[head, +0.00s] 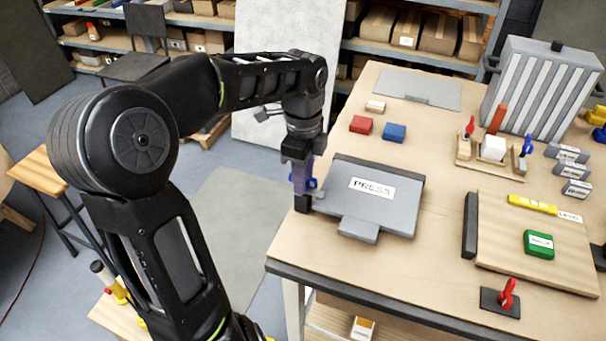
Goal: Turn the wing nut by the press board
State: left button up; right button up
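The grey press board (395,205) with a "PRESS" label lies flat near the table's left front corner. A blue wing nut (312,183) shows at the board's left edge, partly hidden by my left gripper. My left gripper (302,200) points down at this spot, its fingers right at the wing nut. The fingers overlap in this view, so I cannot tell whether they grip the nut or stand around it. My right gripper is not in view.
A red block (361,125) and a blue block (394,132) lie behind the board. A fixture (490,163) with red and blue wing nuts stands to the right. A wooden panel (500,235) and another red wing nut (508,293) are at front right.

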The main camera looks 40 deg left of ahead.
pick_arm(q)
jog(key=shift+c, duration=0.5)
grip_shut()
